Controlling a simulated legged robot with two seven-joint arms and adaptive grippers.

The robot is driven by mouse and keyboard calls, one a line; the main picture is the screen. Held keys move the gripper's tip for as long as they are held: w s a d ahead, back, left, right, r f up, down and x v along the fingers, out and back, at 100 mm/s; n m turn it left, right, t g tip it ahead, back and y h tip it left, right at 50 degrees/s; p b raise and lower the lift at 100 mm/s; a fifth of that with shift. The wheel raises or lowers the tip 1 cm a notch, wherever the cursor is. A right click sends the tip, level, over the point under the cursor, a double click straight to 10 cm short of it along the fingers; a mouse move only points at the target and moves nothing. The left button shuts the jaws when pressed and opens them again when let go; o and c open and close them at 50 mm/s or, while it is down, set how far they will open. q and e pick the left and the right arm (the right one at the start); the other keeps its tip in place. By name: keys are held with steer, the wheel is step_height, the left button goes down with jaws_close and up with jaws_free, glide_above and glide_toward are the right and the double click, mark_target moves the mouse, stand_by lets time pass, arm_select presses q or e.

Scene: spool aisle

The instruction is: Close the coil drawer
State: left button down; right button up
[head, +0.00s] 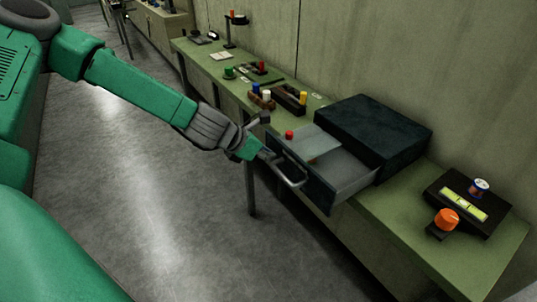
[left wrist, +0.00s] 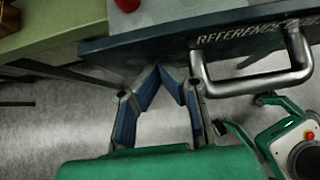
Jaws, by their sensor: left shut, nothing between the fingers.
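The coil drawer (head: 345,178) is pulled out of a dark blue-black cabinet (head: 375,130) on the green bench. Its dark front has a grey bar handle (head: 290,174). In the left wrist view, the drawer front (left wrist: 150,40) carries partly visible lettering beginning "REFERENCE", and the handle (left wrist: 250,85) is at the upper right. A light panel and a bit of red show inside the drawer. My left gripper (head: 266,153) is shut and empty at the drawer front, left of the handle. Its fingertips (left wrist: 171,68) are close to the front's edge; I cannot tell whether they touch.
The floor in front is clear.

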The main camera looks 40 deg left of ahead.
mark_target(315, 130)
arm_select(q)
steer(key=w+d, duration=0.1)
steer(key=w, duration=0.1)
steer(key=w+d, duration=0.1)
steer(key=w, duration=0.2)
steer(key=w+d+b, duration=0.1)
steer(key=w, duration=0.2)
steer(key=shift+w+d, duration=0.25)
steer(key=shift+d, duration=0.05)
steer(key=w, duration=0.2)
steer(key=w+d, duration=0.1)
steer(key=w, duration=0.1)
steer(key=w+d, duration=0.1)
steer(key=w, duration=0.1)
steer(key=shift+w+d, duration=0.15)
steer(key=shift+d, duration=0.05)
steer(key=shift+w+d, duration=0.15)
steer(key=shift+w, duration=0.15)
steer(key=shift+w+r, duration=0.1)
steer(key=shift+r, duration=0.1)
arm_select(e)
steer(key=shift+w+d+f, duration=0.15)
steer(key=shift+w+d, duration=0.05)
steer(key=shift+w, duration=0.25)
steer(key=shift+w+d+f, duration=0.1)
steer(key=shift+w+d, duration=0.05)
steer(key=shift+w, duration=0.25)
